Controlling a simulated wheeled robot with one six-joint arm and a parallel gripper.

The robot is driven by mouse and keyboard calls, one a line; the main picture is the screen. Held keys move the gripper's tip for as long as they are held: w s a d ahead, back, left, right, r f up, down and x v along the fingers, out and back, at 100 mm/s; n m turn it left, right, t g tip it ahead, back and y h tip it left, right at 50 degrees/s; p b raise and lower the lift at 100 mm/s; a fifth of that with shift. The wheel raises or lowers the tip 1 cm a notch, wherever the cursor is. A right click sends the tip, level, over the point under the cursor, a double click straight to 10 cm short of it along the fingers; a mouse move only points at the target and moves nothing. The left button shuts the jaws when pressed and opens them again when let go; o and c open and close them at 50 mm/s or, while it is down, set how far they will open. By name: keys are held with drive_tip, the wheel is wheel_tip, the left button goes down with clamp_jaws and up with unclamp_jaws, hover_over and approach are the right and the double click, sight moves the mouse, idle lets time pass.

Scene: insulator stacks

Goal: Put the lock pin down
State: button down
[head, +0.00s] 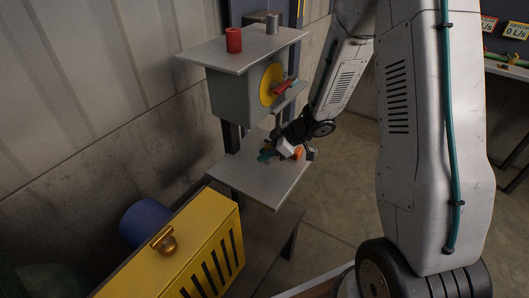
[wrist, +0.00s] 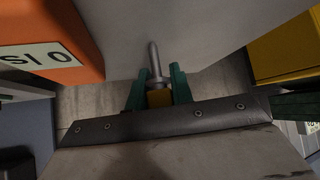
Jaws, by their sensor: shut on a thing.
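The lock pin (wrist: 154,60) is a grey metal rod with a collar and a yellow end, seen in the wrist view. My gripper (wrist: 157,82) has its two teal fingers shut on the yellow end, and the rod points away from the wrist over a pale grey surface. In the head view my gripper (head: 266,155) is low over the grey lower shelf (head: 270,187), near its back part. The pin is too small to make out there. I cannot tell whether the pin touches the shelf.
An orange block with a label (wrist: 45,40) is close at the left in the wrist view; a yellow body (wrist: 285,48) is at the right. Above the shelf hangs a grey box (head: 232,98) with a yellow disc and red handle. A yellow cabinet (head: 190,250) stands front left. The shelf's front is clear.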

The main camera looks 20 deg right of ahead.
drive_tip(key=c, duration=1.2)
unclamp_jaws()
drive_tip(key=shift+c, duration=0.2)
